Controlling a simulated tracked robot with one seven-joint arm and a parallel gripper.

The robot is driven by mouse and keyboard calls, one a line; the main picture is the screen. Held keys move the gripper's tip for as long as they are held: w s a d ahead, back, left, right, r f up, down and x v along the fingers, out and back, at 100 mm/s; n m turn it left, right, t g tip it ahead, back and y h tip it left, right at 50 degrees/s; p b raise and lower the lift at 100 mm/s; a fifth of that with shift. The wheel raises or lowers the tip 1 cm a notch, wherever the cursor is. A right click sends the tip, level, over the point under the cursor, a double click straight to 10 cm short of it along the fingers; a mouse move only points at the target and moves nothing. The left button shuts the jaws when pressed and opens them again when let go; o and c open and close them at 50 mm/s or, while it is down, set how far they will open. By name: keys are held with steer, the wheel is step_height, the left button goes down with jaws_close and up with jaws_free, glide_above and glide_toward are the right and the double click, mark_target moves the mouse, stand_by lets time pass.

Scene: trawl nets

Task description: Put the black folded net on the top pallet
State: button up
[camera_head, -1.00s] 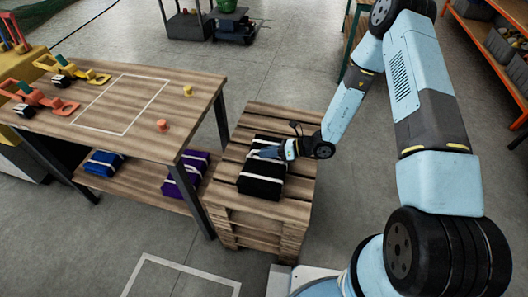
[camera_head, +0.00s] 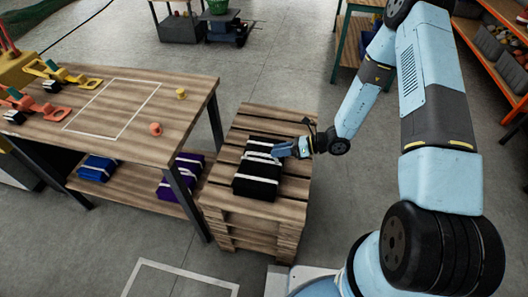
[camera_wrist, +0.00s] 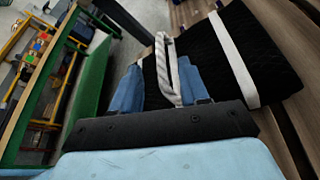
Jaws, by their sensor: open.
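The black folded net (camera_head: 256,179) with pale bands lies on the top slats of the wooden pallet stack (camera_head: 268,118). My gripper (camera_head: 278,150) is at the net's far right end, low over the pallet. In the wrist view my gripper (camera_wrist: 158,82) has its two blue fingers apart, with a pale strap loop of the black net (camera_wrist: 270,60) showing between them. The net's dark body fills the upper right of that view. I cannot tell whether the fingers touch the strap.
A wooden table (camera_head: 190,98) stands left of the pallets, with a white outlined rectangle and small coloured parts on top. Its lower shelf holds a blue folded bundle (camera_head: 98,168) and a purple one (camera_head: 180,176). Orange shelving (camera_head: 488,62) stands at the right.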

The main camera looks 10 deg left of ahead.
steer(key=shift+v, duration=2.6)
steer(key=s+d+r+n+g+h, duration=0.1)
steer(key=s+d+r+n+h, duration=0.2)
steer(key=r+n, duration=0.7)
steer(key=s+d+r+n+h, duration=0.1)
steer(key=d+r+n+h, duration=0.3)
steer(key=r, duration=1.2)
steer(key=s+d+r+n+t+h, duration=0.3)
steer(key=s+d+r, duration=0.4)
steer(key=r, duration=0.3)
steer(key=s+d+r+n+t+h, duration=0.4)
steer(key=s+d+r, duration=0.4)
steer(key=r, duration=0.3)
steer(key=shift+s+n+t+h, duration=0.35)
steer(key=shift+n+t, duration=0.25)
steer(key=shift+n, duration=0.3)
